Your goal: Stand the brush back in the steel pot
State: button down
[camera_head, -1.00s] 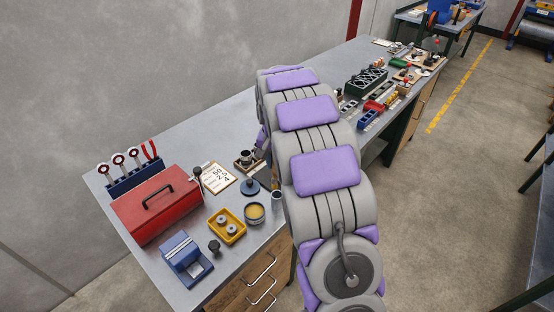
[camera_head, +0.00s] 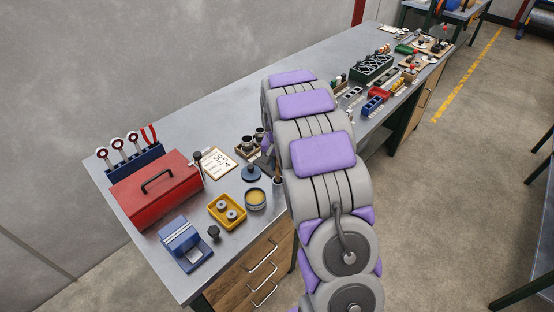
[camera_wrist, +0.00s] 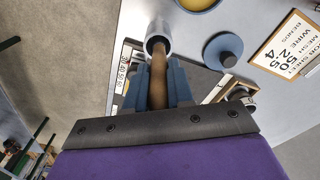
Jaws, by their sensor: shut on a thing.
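The brush's brown wooden handle (camera_wrist: 158,88) lies between the two dark fingers of my gripper (camera_wrist: 157,78) in the wrist view. My gripper is shut on it. The steel pot (camera_wrist: 158,28) is just beyond the fingertips, and the brush's far end lines up with the pot's dark mouth. That end is hidden, so I cannot tell how deep it is inside. In the head view the pot (camera_head: 278,187) stands near the bench's front edge, beside my arm, with the brown handle (camera_head: 277,168) above it. My arm hides most of the gripper there.
A blue disc with a knob (camera_head: 251,174) and a round tin of yellow stuff (camera_head: 255,199) stand left of the pot. Further left are a yellow tray (camera_head: 235,203), a red toolbox (camera_head: 150,203) and a blue vise-like block (camera_head: 180,238). A printed card (camera_head: 217,161) lies behind.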

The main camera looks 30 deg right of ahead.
jog(key=shift+d+f, duration=0.25)
jog(key=shift+f, duration=0.4)
jog(key=shift+a, duration=0.1)
jog(key=c, duration=1.3)
grip_release()
jog(key=shift+a, duration=0.2)
jog(key=o, duration=0.4)
jog(key=shift+d, duration=0.1)
jog(key=shift+r, duration=0.15)
notch_tip(320, 180, up, 17)
jog(key=p, duration=0.2)
jog(key=shift+s+a+p, duration=0.2)
jog(key=shift+s+p, duration=0.05)
jog(key=shift+p, duration=0.15)
